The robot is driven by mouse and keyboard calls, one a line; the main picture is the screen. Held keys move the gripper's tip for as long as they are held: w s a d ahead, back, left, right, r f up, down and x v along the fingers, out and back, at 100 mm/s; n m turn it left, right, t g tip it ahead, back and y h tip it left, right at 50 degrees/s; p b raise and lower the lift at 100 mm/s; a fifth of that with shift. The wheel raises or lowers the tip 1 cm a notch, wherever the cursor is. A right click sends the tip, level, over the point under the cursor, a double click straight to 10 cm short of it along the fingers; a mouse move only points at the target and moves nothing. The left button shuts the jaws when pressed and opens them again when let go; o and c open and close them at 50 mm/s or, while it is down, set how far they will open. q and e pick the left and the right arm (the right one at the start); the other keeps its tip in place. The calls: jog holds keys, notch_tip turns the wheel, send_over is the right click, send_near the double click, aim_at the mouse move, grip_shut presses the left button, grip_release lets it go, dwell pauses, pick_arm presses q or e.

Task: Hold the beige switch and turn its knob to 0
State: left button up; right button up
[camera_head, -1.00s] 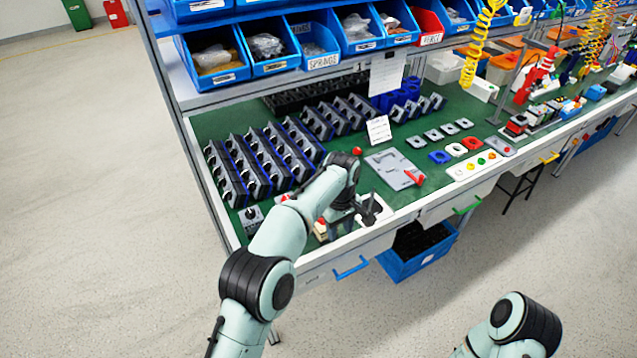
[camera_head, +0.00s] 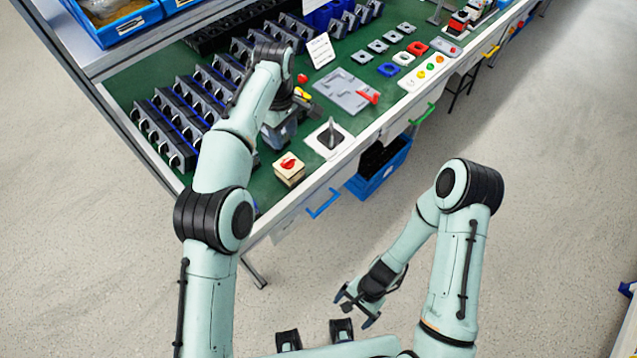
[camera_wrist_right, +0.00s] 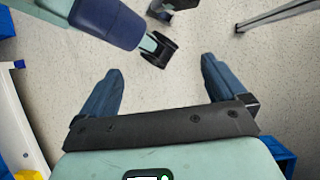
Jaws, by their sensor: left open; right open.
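The beige switch (camera_head: 289,170) is a small square box with a red knob on top. It sits near the front edge of the green bench, at the left end, upright and in full view. The knob's exact setting is too small to read. My left gripper (camera_head: 300,104) is over the bench, beyond and above the switch and apart from it. It is open, and its fingers are partly hidden by my own wrist. My right gripper (camera_head: 355,308) hangs over the floor in front of the bench, open and empty. The right wrist view shows its spread fingers (camera_wrist_right: 160,85) with nothing between them.
A joystick on a white plate (camera_head: 329,139) stands right of the switch. Rows of dark switch units (camera_head: 180,115) fill the bench behind. A grey plate with a red handle (camera_head: 347,92) lies further right. A blue crate (camera_head: 380,175) is below the bench; the floor is open.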

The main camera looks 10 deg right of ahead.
jog(key=w+a+r+m+t+y, duration=0.1)
jog(key=w+a+r+m+y, duration=0.2)
jog(key=w+a+r+m, duration=0.15)
jog(key=m+t+y, duration=0.1)
jog(key=m+t, duration=1.2)
jog(key=m, duration=0.1)
send_near(289, 170)
jog(key=x, duration=0.4)
jog(key=d+f+x, duration=0.1)
jog(key=x, duration=0.3)
jog(key=f+x, duration=0.1)
jog(key=x, duration=0.3)
jog(key=shift+w, duration=0.15)
